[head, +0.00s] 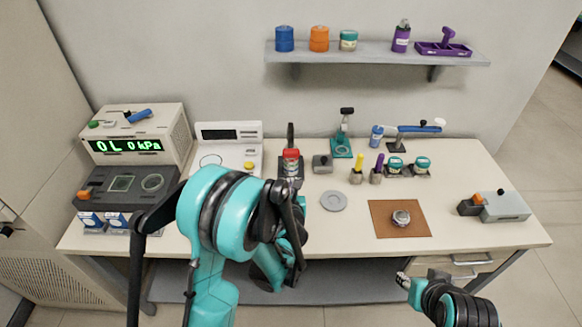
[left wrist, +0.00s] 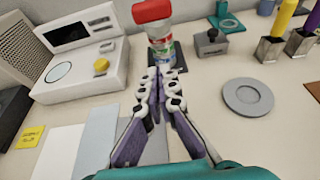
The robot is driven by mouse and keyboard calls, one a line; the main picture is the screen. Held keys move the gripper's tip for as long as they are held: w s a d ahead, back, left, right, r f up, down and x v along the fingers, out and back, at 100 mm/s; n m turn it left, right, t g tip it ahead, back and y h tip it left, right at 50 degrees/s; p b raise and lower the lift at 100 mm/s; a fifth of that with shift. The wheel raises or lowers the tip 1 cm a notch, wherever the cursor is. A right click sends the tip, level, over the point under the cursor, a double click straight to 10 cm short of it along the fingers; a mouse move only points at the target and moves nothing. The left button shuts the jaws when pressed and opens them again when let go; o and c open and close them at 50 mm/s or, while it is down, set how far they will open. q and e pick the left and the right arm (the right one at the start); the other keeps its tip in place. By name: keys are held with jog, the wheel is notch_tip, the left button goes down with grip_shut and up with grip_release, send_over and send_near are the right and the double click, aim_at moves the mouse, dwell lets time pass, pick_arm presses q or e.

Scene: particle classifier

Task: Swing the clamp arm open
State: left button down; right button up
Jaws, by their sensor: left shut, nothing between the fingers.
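The clamp stand (head: 290,172) is at the back middle of the table, with a dark upright lever (head: 290,135) behind a red-topped part (head: 291,153). In the left wrist view, the red part (left wrist: 152,10) sits above a clear jar (left wrist: 161,42) with a green and white label. I cannot tell the clamp arm apart from the jar's lid there. My left gripper (left wrist: 158,73) is shut and empty, its fingertips pointing at the jar's base from the front. In the head view my own arm mostly hides it. My right gripper (head: 403,281) is at the lower right, away from the clamp; its opening is unclear.
A white scale (head: 228,135) stands left of the clamp. A small grey block (head: 322,164) and a round grey dish (head: 334,201) are to its right. Further right are bottles in holders (head: 376,175) and a brown mat (head: 385,226) with a small metal piece. A shelf (head: 380,57) hangs behind.

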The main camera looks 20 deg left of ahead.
pick_arm(q)
jog(key=b+x, duration=0.2)
jog(key=x, duration=0.8)
notch_tip(320, 180, up, 4)
jog(key=shift+s+d+r, duration=0.1)
